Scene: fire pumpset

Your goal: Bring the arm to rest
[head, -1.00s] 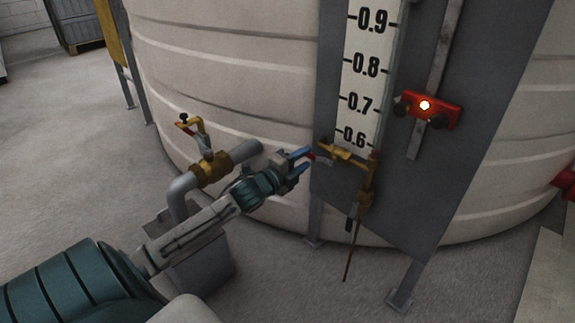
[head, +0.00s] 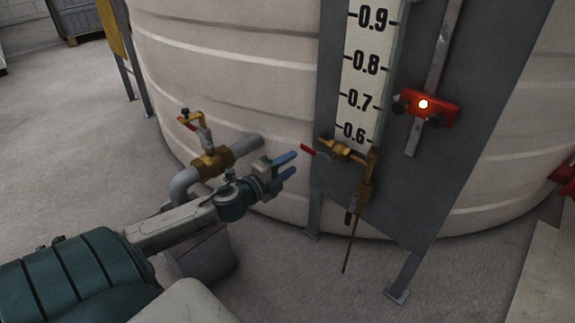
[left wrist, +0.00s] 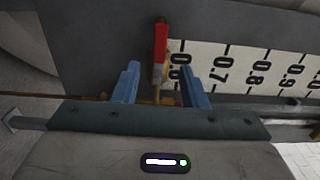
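My left gripper (head: 291,166) has two blue fingers held apart with nothing between them. It stands just left of a small brass valve (head: 345,153) with a red-tipped handle (head: 308,150), at the foot of the level scale. A small gap shows between the fingertips and the handle. In the left wrist view the gripper (left wrist: 159,82) is open, and the red handle (left wrist: 160,45) lies beyond and between its fingertips. My right gripper is in neither view.
A brass pipe valve (head: 212,162) on a grey pipe stands close behind my left arm. The white tank (head: 225,70) and the dark gauge panel (head: 480,90) fill the far side. Floor is clear at the left.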

